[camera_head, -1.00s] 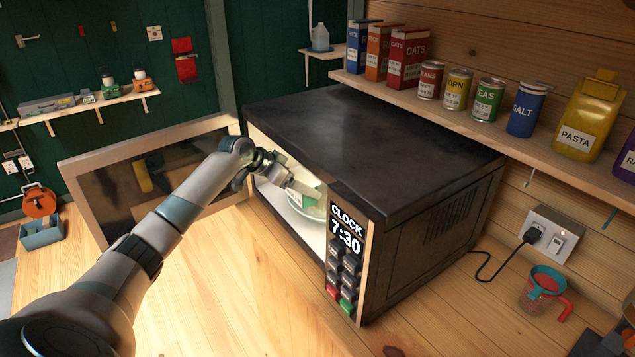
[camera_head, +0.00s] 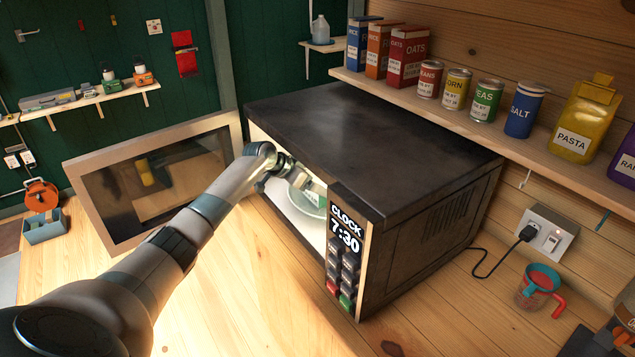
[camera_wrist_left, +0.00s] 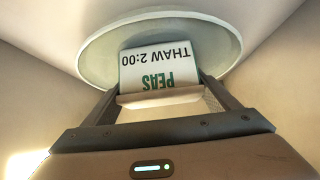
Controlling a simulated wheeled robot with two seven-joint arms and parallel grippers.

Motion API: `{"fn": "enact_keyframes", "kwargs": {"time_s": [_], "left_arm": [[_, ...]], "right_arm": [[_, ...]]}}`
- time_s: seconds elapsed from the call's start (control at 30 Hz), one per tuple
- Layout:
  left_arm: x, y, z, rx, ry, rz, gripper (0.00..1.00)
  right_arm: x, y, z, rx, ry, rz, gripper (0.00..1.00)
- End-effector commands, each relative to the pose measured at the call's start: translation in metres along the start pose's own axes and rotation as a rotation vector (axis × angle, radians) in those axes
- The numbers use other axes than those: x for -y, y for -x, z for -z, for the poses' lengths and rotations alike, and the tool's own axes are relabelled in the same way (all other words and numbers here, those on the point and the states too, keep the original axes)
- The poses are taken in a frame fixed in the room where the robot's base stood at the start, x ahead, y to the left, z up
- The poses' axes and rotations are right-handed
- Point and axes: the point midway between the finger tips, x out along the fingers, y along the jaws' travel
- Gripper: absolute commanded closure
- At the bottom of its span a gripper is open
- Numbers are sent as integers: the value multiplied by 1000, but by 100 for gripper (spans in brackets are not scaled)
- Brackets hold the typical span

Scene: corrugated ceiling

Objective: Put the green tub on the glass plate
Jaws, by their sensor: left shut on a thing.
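The green tub, with a white label reading PEAS THAW 2:00, sits between my left gripper's fingers in the left wrist view (camera_wrist_left: 160,68). The left gripper (camera_wrist_left: 160,88) is shut on it. The round pale glass plate (camera_wrist_left: 232,42) lies directly behind the tub in that view; I cannot tell whether they touch. In the head view the plate (camera_head: 303,204) is inside the open microwave (camera_head: 365,135). The right gripper is not in view.
The microwave door (camera_head: 150,185) stands open to the left of my arm. The control panel (camera_head: 345,255) borders the opening on the right. A shelf (camera_head: 480,130) with boxes and cans runs behind the microwave. A measuring cup (camera_head: 540,288) stands at right on the counter.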

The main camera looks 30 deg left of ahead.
Motion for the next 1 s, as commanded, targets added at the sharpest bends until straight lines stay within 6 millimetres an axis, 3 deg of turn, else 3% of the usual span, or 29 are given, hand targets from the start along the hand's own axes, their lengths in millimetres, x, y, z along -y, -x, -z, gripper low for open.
{"fn": "enact_keyframes", "kwargs": {"time_s": [0.4, 0.43, 0.5, 1.0], "left_arm": [[0, -4, -1, -1, -1, 1, 49], [0, -4, -1, 0, -1, 1, 12], [0, -4, -1, 0, -1, 1, 0], [1, 4, -2, -1, -2, 1, 0]], "right_arm": [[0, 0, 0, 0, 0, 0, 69], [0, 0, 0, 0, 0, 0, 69], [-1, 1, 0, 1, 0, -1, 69], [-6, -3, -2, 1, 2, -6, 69]]}}
